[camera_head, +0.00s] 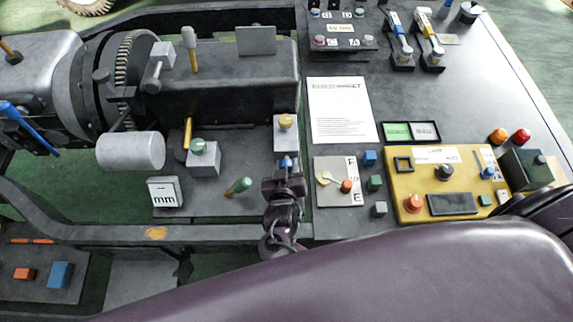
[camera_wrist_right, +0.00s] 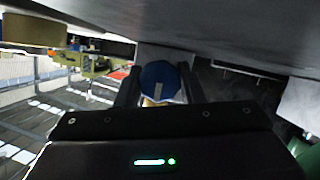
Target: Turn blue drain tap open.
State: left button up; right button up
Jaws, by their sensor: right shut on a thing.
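The blue drain tap (camera_head: 286,162) shows as a small blue piece at the front right of the machine block, just beyond my right gripper (camera_head: 284,177). In the right wrist view the tap (camera_wrist_right: 160,80) is a round dark blue knob with a light mark, above a tan piece. It sits between the two dark fingers of my right gripper (camera_wrist_right: 160,88), which is shut on it. The gripper hides most of the tap in the head view, so its turn angle is hard to tell. My left gripper is not in view.
A green-tipped lever (camera_head: 239,186) stands left of the gripper. A yellow knob on a grey block (camera_head: 286,122) stands just behind it. A grey plate with dials (camera_head: 341,181) and a yellow control box (camera_head: 450,182) lie to the right. A white sheet (camera_head: 341,110) lies behind these.

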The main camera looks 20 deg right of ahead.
jog(key=o, duration=1)
jog(key=v, duration=0.8)
jog(key=shift+w+b, duration=0.1)
jog(key=shift+b, duration=0.2)
